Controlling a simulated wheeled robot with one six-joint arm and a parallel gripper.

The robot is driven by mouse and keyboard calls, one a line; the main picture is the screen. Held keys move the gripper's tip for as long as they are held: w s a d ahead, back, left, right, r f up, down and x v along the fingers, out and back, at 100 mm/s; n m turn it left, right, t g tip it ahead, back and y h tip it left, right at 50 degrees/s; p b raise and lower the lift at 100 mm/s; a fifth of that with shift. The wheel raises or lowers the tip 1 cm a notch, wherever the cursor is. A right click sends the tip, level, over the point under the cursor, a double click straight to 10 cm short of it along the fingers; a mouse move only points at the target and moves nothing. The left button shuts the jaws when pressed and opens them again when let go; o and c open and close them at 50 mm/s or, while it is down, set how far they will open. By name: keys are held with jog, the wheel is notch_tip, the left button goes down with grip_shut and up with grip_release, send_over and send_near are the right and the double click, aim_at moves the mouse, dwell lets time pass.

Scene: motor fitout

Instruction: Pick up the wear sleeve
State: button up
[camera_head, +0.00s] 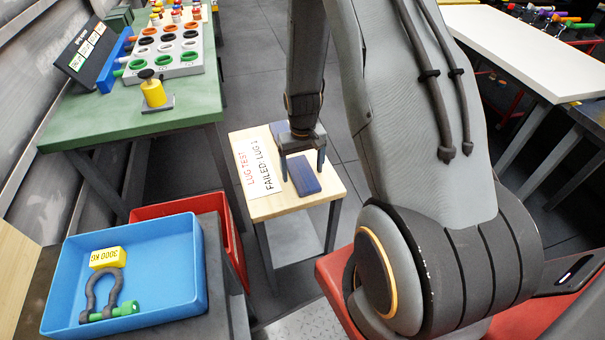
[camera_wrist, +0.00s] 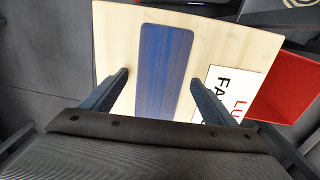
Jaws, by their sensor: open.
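A flat, dark blue oblong block (camera_head: 304,175) lies on a small wooden-topped table (camera_head: 277,208). No label shows on it, so I cannot confirm from its look that it is the wear sleeve. In the wrist view the blue block (camera_wrist: 164,60) runs lengthwise between the fingers, with bare wood on both sides. My gripper (camera_head: 302,172) points down over the block, open and empty. In the wrist view its two fingers (camera_wrist: 160,77) stand apart, one on each side of the block. The height of the fingertips above the wood is unclear.
A white sign (camera_head: 257,166) reading "LUG TEST FAILED: LUG 1" lies beside the block. A blue tray (camera_head: 180,305) holds a shackle and a yellow block. A red bin (camera_head: 236,245) stands near it. A green bench (camera_head: 190,112) carries a rack of coloured rings.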

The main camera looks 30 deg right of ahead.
jog(key=c, duration=1.2)
jog(key=shift+o, duration=0.2)
